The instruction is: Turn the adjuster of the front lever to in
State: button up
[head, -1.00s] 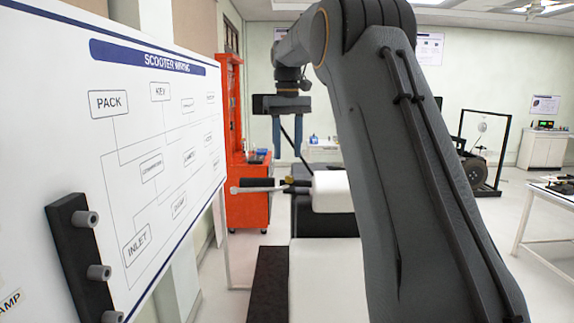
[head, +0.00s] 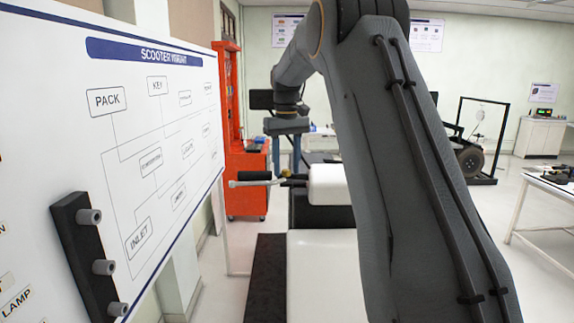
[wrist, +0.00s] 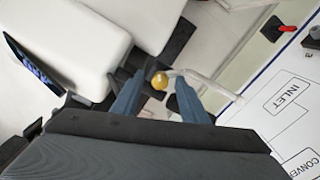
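The front lever (head: 252,176) is a pale metal lever sticking out to the left of the white scooter body. Its adjuster (wrist: 160,80) is a small round gold knob at the lever's inner end in the wrist view. It also shows small in the head view (head: 287,172). My gripper (head: 286,172) has two blue fingers pointing down at the adjuster. In the wrist view, my gripper (wrist: 158,88) is open, with the knob between the fingertips and a gap on each side. I cannot tell whether the tips are level with the knob.
A whiteboard (head: 120,160) with a wiring diagram stands close on the left. A black bracket with pegs (head: 92,255) is on its lower edge. An orange cabinet (head: 243,185) stands behind the lever. The white scooter body (head: 328,185) lies right of the lever.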

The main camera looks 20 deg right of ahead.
grip_shut()
jog(key=shift+m, duration=0.3)
jog(key=m, duration=1.3)
dwell(0.4)
jog(key=shift+o, duration=0.2)
grip_release()
